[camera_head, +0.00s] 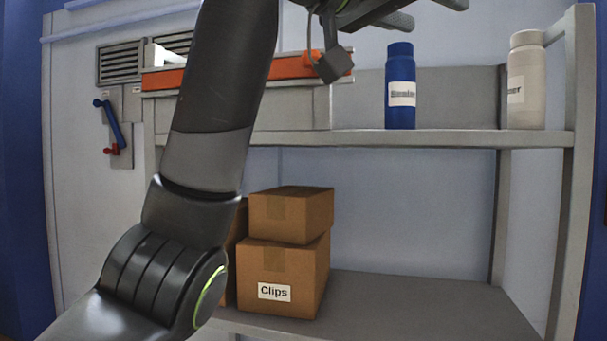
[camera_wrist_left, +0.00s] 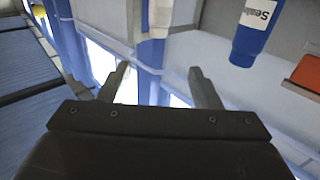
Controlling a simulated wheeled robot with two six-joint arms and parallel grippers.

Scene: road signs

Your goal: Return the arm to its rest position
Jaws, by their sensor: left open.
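My left arm (camera_head: 205,150) rises from the bottom left of the head view and reaches up past the upper shelf. My left gripper (camera_head: 410,10) shows only in part at the top edge of that view. In the left wrist view my left gripper (camera_wrist_left: 158,84) has its two fingers spread well apart, with nothing between them. The wrist view is turned over, and a blue bottle (camera_wrist_left: 254,35) shows at its upper right. My right gripper is not in view.
The blue bottle (camera_head: 400,85) and a white bottle (camera_head: 526,80) stand on the upper shelf (camera_head: 440,139). An orange-edged grey box (camera_head: 300,112) stands behind my arm. Cardboard boxes, one labelled Clips (camera_head: 290,275), stand on the lower shelf (camera_head: 420,305), which is clear to their right.

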